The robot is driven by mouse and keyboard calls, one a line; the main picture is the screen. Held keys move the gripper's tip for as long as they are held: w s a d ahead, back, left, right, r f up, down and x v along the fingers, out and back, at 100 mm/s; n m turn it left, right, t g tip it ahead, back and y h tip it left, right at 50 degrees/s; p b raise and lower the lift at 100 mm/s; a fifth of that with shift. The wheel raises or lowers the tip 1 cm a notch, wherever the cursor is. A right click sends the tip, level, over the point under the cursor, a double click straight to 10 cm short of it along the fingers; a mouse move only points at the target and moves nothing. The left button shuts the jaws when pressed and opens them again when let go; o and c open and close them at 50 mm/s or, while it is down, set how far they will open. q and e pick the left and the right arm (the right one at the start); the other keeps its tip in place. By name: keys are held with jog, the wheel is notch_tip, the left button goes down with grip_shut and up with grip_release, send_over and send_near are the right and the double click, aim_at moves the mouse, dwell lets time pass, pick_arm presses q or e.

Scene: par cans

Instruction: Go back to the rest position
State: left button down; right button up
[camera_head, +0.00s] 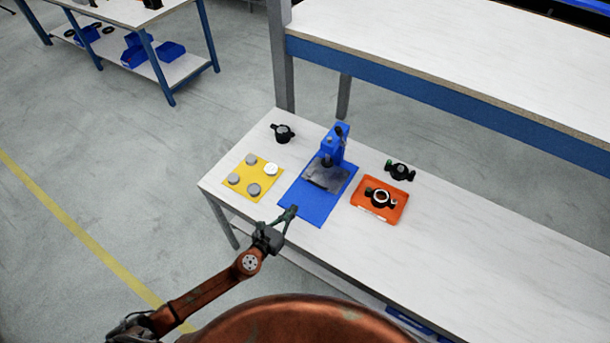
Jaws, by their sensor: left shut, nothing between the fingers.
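My left gripper (291,211) is shut and empty. It is at the front edge of the white table, over or beside the near left part of the blue mat (318,212); its height above the mat is hard to tell. My left arm reaches up to it from the lower left. A blue press (334,147) with a grey base plate (326,176) stands on the mat, beyond the gripper and apart from it. My right gripper is not in view.
A yellow mat (240,187) with several grey discs lies left of the press. A black part (283,133) stands behind it. An orange tray (362,208) holds a black ring-shaped part (380,198); another black part (399,171) is behind. The table's right side (490,260) is clear.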

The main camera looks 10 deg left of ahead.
pick_arm(q)
jog(key=shift+a+r, duration=0.1)
jog(key=shift+r, duration=0.1)
jog(key=s+a+r+n+t+y, duration=0.15)
jog(key=a+r+n+y, duration=0.4)
jog(key=a+n, duration=0.6)
jog(key=s+a+f+n+g+y, duration=0.35)
jog(key=s+a+n, duration=0.3)
jog(key=n, duration=0.65)
jog(key=s+a+f+n+g+h, duration=0.15)
jog(key=s+f+n+g, duration=0.3)
jog(key=s+n, duration=0.6)
jog(key=s+a+f+n+g+h, duration=0.1)
jog(key=s+a+f+n+g, duration=0.3)
jog(key=s, duration=1.1)
jog(key=s+d+f+g, duration=0.1)
jog(key=d+f, duration=0.1)
jog(key=f, duration=1.2)
jog(key=s+d+f+g, duration=0.1)
jog(key=s+f, duration=0.1)
jog(key=f, duration=1.1)
jog(key=s+f+g, duration=0.1)
jog(key=s+f, duration=1.7)
jog(key=s, duration=0.2)
